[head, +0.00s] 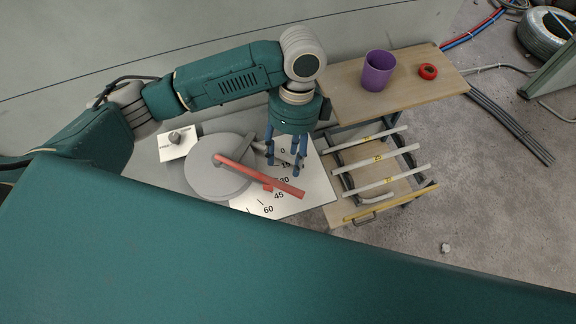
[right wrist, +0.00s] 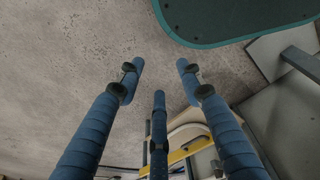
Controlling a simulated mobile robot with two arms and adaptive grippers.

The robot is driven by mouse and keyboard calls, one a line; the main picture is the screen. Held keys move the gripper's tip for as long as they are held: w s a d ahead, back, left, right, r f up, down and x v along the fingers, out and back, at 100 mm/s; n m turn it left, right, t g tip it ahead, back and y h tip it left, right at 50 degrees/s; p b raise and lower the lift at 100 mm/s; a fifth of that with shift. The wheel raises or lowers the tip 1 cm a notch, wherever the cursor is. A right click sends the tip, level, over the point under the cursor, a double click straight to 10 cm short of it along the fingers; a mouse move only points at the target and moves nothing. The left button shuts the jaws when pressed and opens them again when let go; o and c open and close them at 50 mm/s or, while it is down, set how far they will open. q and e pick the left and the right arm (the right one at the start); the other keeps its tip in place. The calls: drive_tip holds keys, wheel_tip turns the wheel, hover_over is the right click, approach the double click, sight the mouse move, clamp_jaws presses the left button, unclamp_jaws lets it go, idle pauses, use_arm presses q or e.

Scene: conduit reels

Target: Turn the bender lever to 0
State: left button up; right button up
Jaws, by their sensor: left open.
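The bender has a grey round disc (head: 215,170) and a red lever (head: 250,174) in the head view. The lever runs from the disc to the lower right, over the white angle scale (head: 318,188). It crosses the scale between the 30 and 45 marks. My left gripper (head: 285,162) is open and empty, its blue fingers pointing down over the scale near 0 and 15. It is on the 0 side of the lever, apparently apart from it. My right gripper (right wrist: 160,72) shows in the right wrist view with its fingers spread and nothing between them.
A wooden cart right of the bender carries a purple cup (head: 377,71) and a red tape roll (head: 428,71) on its upper shelf (head: 445,82). Dark pipes (head: 510,125) lie on the floor at right.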

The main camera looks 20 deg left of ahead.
sight(284, 185)
use_arm(q)
drive_tip(key=s+f, duration=0.2)
drive_tip(key=shift+s+a+f, duration=0.1)
drive_tip(key=shift+s, duration=0.3)
drive_tip(key=p+x, duration=0.1)
drive_tip(key=x, duration=0.2)
drive_tip(key=shift+f, duration=0.2)
use_arm(e)
drive_tip(key=s+g, duration=0.1)
drive_tip(key=s, duration=1)
use_arm(q)
wheel_tip(284, 185, down, 3)
drive_tip(key=shift+w+r, duration=0.15)
drive_tip(key=shift+f, duration=0.6)
drive_tip(key=c, duration=1)
clamp_jaws()
drive_tip(key=shift+w, duration=0.1)
drive_tip(key=w+a+n+h, duration=0.1)
drive_tip(key=w+a+n, duration=0.2)
drive_tip(key=w+n, duration=0.6)
drive_tip(key=shift+w+r+t+h, duration=0.15)
drive_tip(key=shift+w+t+h, duration=0.2)
drive_tip(key=shift+w, duration=3.05)
use_arm(e)
drive_tip(key=shift+w+d+r, duration=0.1)
drive_tip(key=shift+w+d, duration=0.05)
drive_tip(key=shift+w, duration=2)
